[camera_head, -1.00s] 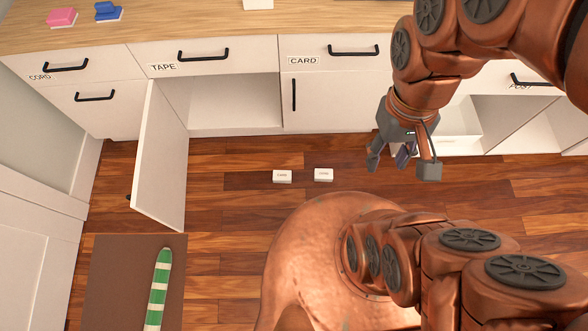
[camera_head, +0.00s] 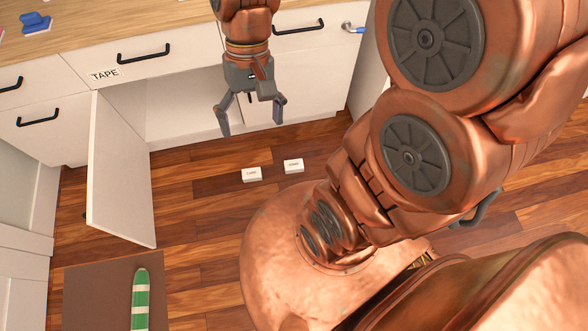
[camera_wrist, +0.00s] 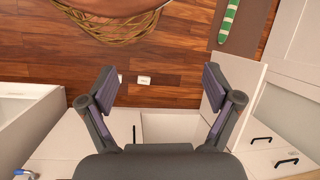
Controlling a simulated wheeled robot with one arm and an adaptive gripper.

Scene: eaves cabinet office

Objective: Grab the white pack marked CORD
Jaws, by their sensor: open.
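Two small white packs lie apart on the wooden floor in the head view, a left pack (camera_head: 252,174) and a right pack (camera_head: 293,166). Both carry small dark print, too small to tell surely which says CORD. My gripper (camera_head: 251,115) is open and empty, pointing down. In the picture it appears above the packs, in front of the cabinet, and touches neither. In the wrist view one white pack (camera_wrist: 144,81) shows between the open fingers (camera_wrist: 160,78), nearer the left one. The other is mostly hidden by the left finger.
A white cabinet door (camera_head: 121,180) stands open to the left of the packs. A drawer labelled TAPE (camera_head: 135,60) is above the open compartment. A green-and-white striped thing (camera_head: 140,298) lies on a brown mat (camera_head: 90,295). The floor around the packs is clear.

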